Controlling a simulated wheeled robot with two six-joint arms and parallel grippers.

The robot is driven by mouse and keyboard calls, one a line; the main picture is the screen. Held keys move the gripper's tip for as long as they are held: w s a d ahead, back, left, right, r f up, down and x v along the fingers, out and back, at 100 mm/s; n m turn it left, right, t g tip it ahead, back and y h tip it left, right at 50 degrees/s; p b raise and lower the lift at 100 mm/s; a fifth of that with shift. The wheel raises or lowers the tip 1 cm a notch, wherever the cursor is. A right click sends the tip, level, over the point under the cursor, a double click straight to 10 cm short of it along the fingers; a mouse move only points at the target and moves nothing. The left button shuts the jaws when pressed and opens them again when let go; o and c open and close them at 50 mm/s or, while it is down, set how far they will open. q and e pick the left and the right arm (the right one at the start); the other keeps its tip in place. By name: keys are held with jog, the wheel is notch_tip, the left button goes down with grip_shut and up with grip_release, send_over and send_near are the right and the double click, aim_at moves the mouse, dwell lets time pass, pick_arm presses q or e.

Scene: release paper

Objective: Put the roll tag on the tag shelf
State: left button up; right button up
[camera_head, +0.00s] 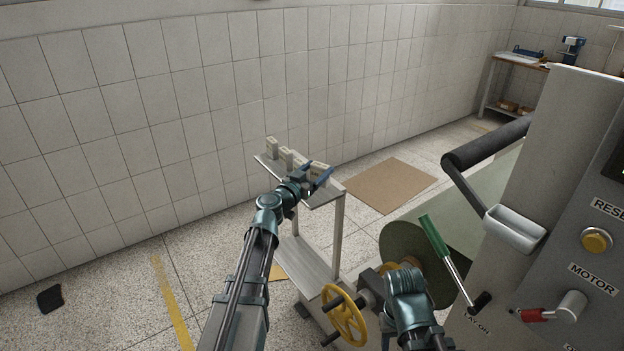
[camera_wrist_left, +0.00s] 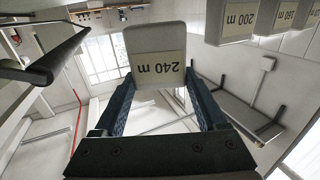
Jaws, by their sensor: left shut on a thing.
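My left gripper (camera_head: 318,177) is shut on a pale block-shaped roll tag (camera_wrist_left: 155,42) marked "240 m", which sits between the two blue fingers in the left wrist view. In the head view this tag (camera_head: 320,167) is at the right end of a row of similar tags, over the top of the tag shelf (camera_head: 328,194). I cannot tell whether it touches the shelf. My right arm is at the lower middle by the roll, and its fingers cannot be made out.
Other tags (camera_head: 272,148) stand in a row on the shelf; one reads "200 m" (camera_wrist_left: 235,20). A yellow handwheel (camera_head: 343,315), a dark green roll (camera_head: 412,249) and a grey machine panel (camera_head: 575,270) are at the right. A tiled wall (camera_head: 150,120) runs behind the shelf.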

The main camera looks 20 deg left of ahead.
pick_arm(q)
jog(key=shift+w+a, duration=0.15)
jog(key=shift+w, duration=0.1)
jog(key=shift+s+f, duration=0.15)
jog(key=shift+f, duration=0.1)
notch_tip(320, 180, down, 3)
jog(key=b, duration=0.3)
jog(key=shift+f+b, duration=0.15)
jog(key=shift+b, duration=0.25)
jog(key=o, duration=1.3)
jog(key=shift+r, duration=0.2)
jog(key=v, duration=1.2)
